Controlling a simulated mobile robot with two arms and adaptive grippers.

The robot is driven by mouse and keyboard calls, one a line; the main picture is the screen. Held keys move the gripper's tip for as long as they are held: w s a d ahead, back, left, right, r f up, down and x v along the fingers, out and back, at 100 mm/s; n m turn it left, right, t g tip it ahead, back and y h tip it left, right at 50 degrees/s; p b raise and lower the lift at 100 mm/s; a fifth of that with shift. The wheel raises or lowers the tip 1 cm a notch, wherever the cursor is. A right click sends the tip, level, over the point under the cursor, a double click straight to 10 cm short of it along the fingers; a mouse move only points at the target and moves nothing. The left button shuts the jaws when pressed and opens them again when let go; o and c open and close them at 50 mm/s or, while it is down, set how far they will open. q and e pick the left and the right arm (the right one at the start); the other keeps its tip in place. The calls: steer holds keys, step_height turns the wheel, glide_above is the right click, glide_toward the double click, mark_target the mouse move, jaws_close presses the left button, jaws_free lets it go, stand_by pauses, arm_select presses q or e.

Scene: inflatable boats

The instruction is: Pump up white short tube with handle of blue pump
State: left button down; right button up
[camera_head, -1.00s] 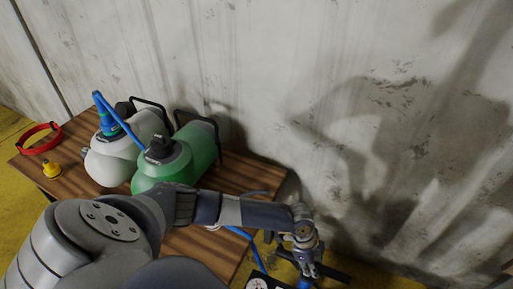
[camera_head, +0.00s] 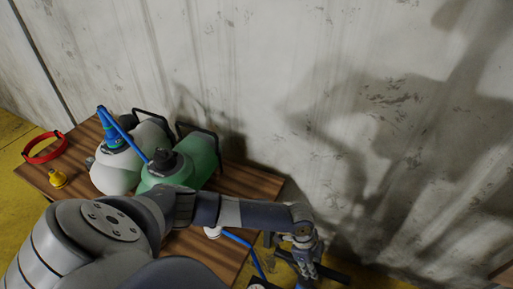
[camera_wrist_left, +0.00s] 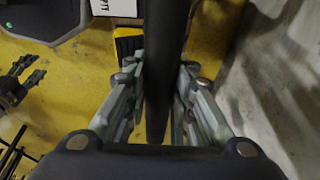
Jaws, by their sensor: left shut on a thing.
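The white short tube (camera_head: 112,172) lies on the wooden table, partly hidden by the green tube. My left gripper (camera_head: 307,268) is low beside the table's right end, over the pump, whose body is mostly out of frame. In the left wrist view, my left gripper (camera_wrist_left: 157,100) is shut around the dark pump handle (camera_wrist_left: 163,65). A dark claw-like shape (camera_wrist_left: 20,85) at the left edge may be my right gripper.
The green tube (camera_head: 203,150) stands beside the white one on the table (camera_head: 245,181). A stained wall (camera_head: 300,70) closes off the back. The floor is yellow.

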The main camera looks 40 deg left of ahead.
arm_select(q)
step_height(320, 180, up, 18)
steer(key=p, duration=1.5)
arm_select(e)
step_height(320, 180, up, 16)
arm_select(q)
steer(key=f+b, duration=0.6)
steer(key=f, duration=0.2)
steer(key=f+b, duration=0.7)
steer(key=f, duration=0.1)
steer(key=f+b, duration=0.6)
steer(key=f, duration=0.2)
steer(key=shift+s+a+f, duration=0.1)
steer(key=shift+s+f, duration=0.15)
steer(key=shift+f, duration=0.1)
steer(key=shift+r, duration=0.3)
arm_select(e)
step_height(320, 180, down, 18)
steer(key=shift+f, duration=0.15)
steer(key=shift+s, duration=0.1)
arm_select(q)
steer(key=c, duration=1.2)
jaws_free()
steer(key=shift+w+r, duration=0.1)
steer(key=shift+r, duration=0.1)
steer(key=shift+w+r+p, duration=0.1)
steer(key=shift+w+p, duration=0.05)
steer(key=shift+p, duration=0.15)
